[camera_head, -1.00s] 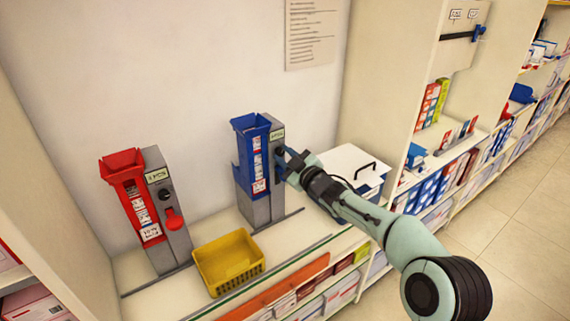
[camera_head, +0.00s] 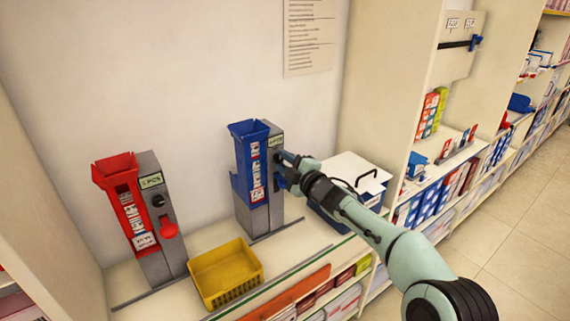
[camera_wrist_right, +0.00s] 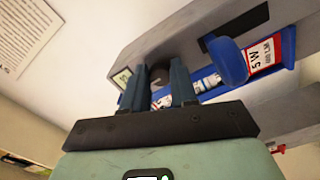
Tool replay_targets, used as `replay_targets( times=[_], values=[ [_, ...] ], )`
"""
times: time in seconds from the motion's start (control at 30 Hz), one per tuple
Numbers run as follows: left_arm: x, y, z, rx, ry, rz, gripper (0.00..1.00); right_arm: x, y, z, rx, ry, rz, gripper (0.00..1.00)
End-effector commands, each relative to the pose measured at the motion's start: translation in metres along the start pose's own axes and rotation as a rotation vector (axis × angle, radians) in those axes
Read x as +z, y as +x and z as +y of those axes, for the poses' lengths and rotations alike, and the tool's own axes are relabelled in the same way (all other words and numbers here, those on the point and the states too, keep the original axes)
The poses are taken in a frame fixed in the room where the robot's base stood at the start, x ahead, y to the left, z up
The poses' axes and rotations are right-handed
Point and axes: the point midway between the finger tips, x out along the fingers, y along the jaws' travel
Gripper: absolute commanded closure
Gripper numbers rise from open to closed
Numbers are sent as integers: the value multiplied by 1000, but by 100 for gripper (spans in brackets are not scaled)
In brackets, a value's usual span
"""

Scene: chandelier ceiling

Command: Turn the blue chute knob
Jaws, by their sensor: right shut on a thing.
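The blue chute (camera_head: 249,178) stands upright on the counter against the wall, with a grey body and a blue hopper on top. Its round dark knob (camera_wrist_right: 160,76) shows between the two fingers of my right gripper (camera_wrist_right: 159,82) in the right wrist view. In the head view my right gripper (camera_head: 284,167) is at the chute's right front and covers the knob. It is shut on the knob. The knob's exact angle is hard to tell. A blue lever-like part (camera_wrist_right: 227,62) sits beside the fingers in the wrist view. My left gripper is out of view.
A red chute (camera_head: 140,215) with its own dark knob stands to the left. A yellow basket (camera_head: 225,273) sits on the counter in front, between the chutes. A white-lidded box (camera_head: 350,172) stands close to the right. Stocked shelves (camera_head: 432,200) line the right side.

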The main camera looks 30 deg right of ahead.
Motion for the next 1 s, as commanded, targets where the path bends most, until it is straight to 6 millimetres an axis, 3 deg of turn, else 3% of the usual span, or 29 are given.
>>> replay_targets(
  times=[0.4, 0.43, 0.5, 0.83, 1.0],
  values=[
    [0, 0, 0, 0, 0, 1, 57, -1, 0, 2, 3, -10, 2, 100],
    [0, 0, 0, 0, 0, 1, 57, -1, 0, 2, 3, -10, 1, 63],
    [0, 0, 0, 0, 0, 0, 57, 0, 0, 2, 2, -9, 1, 47],
    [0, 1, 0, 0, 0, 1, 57, 0, -3, 1, 1, -8, 0, 47],
    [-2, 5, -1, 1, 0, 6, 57, 0, -23, 1, 2, -8, -1, 47]
  ],
)
